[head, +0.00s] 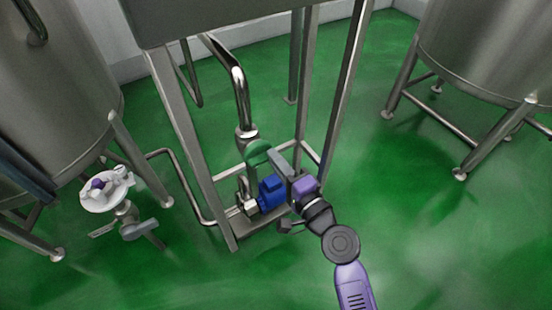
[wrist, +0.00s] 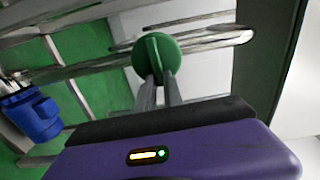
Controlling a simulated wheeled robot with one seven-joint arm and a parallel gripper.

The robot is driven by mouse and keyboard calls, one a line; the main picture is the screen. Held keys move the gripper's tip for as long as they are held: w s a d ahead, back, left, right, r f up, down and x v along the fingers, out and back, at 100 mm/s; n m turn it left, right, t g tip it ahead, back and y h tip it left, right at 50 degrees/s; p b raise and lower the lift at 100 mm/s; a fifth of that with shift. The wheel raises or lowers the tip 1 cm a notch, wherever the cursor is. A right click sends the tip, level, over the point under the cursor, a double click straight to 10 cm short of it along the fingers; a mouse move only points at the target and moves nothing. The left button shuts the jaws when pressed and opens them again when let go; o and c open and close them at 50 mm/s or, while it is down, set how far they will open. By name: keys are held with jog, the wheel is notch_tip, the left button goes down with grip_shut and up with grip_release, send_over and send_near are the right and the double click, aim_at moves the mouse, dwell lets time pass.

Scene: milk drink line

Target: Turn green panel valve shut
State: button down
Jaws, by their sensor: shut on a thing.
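The green panel valve (head: 258,152) is a round green knob on a vertical steel pipe inside the steel frame, in the middle of the head view. In the wrist view the green valve (wrist: 170,49) is a disc with a raised grip bar across its face. My gripper (wrist: 158,80) has both grey fingers closed on that bar, one on each side. In the head view my gripper (head: 272,158) reaches the knob from the lower right, and its fingers hide part of the knob's right side.
A blue motor (head: 271,191) sits low in the frame, just below my gripper; it also shows in the wrist view (wrist: 32,115). Steel frame legs (head: 346,95) stand close on both sides. Large tanks (head: 490,45) stand left and right. The green floor in front is clear.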

jog(key=shift+f+m, duration=0.15)
jog(key=shift+m, duration=0.15)
jog(key=c, duration=1.5)
grip_release()
jog(key=shift+o, duration=0.2)
jog(key=v, duration=0.8)
jog(key=shift+w+d, duration=0.1)
jog(key=shift+w, duration=0.05)
